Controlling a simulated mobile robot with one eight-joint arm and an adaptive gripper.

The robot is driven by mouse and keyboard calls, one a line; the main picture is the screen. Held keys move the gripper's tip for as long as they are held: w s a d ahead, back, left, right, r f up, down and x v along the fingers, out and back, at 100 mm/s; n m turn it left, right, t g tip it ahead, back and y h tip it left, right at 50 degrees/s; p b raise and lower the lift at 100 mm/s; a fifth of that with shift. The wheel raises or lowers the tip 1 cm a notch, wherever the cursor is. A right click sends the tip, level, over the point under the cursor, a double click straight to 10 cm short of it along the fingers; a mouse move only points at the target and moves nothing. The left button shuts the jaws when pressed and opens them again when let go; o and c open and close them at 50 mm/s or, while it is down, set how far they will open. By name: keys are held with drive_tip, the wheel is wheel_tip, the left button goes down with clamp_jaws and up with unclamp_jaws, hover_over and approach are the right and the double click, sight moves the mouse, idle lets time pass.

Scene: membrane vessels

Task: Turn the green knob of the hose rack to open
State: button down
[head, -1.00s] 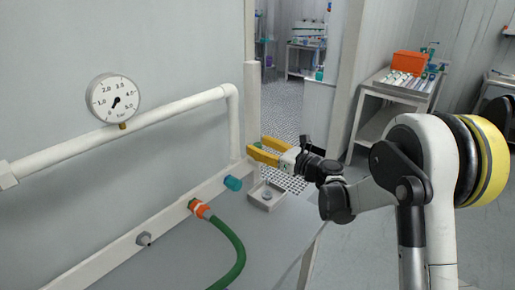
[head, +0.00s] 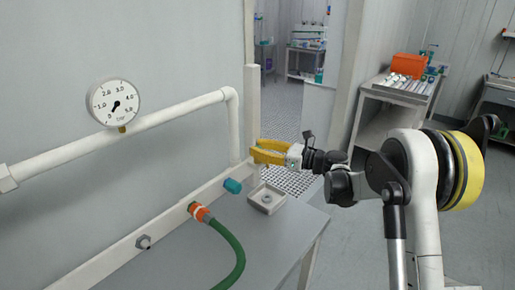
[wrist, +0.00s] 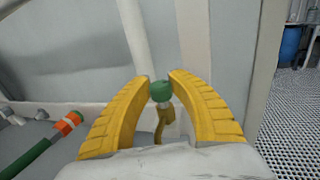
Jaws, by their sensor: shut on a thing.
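The green knob (wrist: 160,91) sits between my two yellow fingertips in the wrist view, and my gripper (wrist: 159,80) is shut on it. A brass-coloured part (wrist: 167,121) shows below the knob between the fingers. In the head view my gripper (head: 257,150) is at the far right end of the hose rack's white rail (head: 165,217), by the wall corner; the knob cannot be made out there. The rail carries a teal cap (head: 232,186), an orange coupling (head: 199,212) with a green hose (head: 236,253), and a bare grey fitting (head: 143,242).
A round pressure gauge (head: 115,103) stands on the white pipe (head: 150,115) above the rail; its needle points low. A small pale tray (head: 279,203) lies on the grey table (head: 262,229) below my gripper. A trolley (head: 402,91) with an orange box (head: 409,66) stands behind my arm.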

drive_tip(key=shift+n+g+y, duration=0.3)
drive_tip(key=shift+n+g, duration=0.1)
drive_tip(key=shift+g, duration=0.2)
drive_tip(key=c, duration=1.2)
unclamp_jaws()
drive_tip(key=shift+o, duration=0.2)
drive_tip(key=shift+d, duration=0.15)
drive_tip(key=v, duration=1.1)
drive_tip(key=shift+s+d, duration=0.2)
drive_tip(key=shift+d, duration=0.15)
drive_tip(key=shift+r, duration=0.15)
